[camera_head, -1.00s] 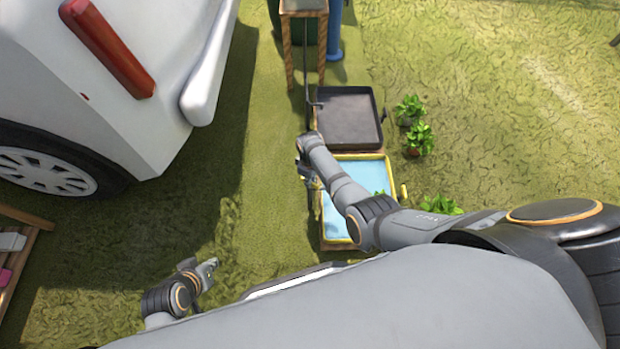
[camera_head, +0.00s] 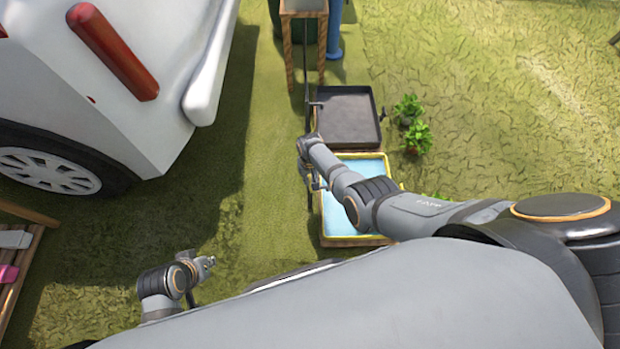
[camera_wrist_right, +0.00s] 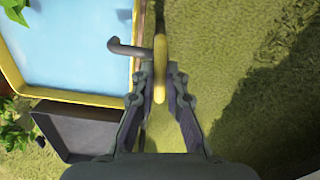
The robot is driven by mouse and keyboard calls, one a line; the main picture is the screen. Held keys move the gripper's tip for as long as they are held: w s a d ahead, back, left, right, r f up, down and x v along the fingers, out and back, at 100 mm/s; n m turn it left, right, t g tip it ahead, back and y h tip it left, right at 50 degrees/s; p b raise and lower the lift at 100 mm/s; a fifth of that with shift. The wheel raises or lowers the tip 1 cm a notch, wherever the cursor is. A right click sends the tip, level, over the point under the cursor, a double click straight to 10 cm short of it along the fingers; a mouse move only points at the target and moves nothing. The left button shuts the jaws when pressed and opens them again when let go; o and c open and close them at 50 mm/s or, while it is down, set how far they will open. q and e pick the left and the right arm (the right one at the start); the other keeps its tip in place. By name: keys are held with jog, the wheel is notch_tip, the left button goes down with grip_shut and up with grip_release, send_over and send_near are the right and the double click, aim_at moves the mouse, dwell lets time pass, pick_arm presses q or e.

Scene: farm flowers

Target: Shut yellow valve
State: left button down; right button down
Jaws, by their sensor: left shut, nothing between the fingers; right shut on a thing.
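The yellow valve (camera_wrist_right: 160,55) shows in the right wrist view as a yellow wheel seen nearly edge-on, beside a dark bent spout (camera_wrist_right: 125,48). My right gripper (camera_wrist_right: 163,75) is shut on it, one finger on each side. In the head view my right gripper (camera_head: 313,180) is at the left edge of the yellow-rimmed tray (camera_head: 386,168), and the valve cannot be made out there. The tray holds blue water. My left gripper (camera_head: 207,264) is shut and empty, low over the grass, well away from the tray.
A dark empty tray (camera_head: 345,117) stands behind the yellow-rimmed one, and a dark pipe (camera_head: 307,75) runs along their left side. Potted plants (camera_head: 416,138) stand to the right. A white vehicle (camera_head: 110,70) fills the upper left. Grass between the vehicle and trays is clear.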

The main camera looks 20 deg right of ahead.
aim_at(310, 180)
jog(key=shift+m, duration=1)
jog(key=c, duration=1.4)
grip_release()
jog(key=shift+r, duration=0.1)
notch_tip(310, 180, up, 12)
jog(key=shift+f, duration=0.1)
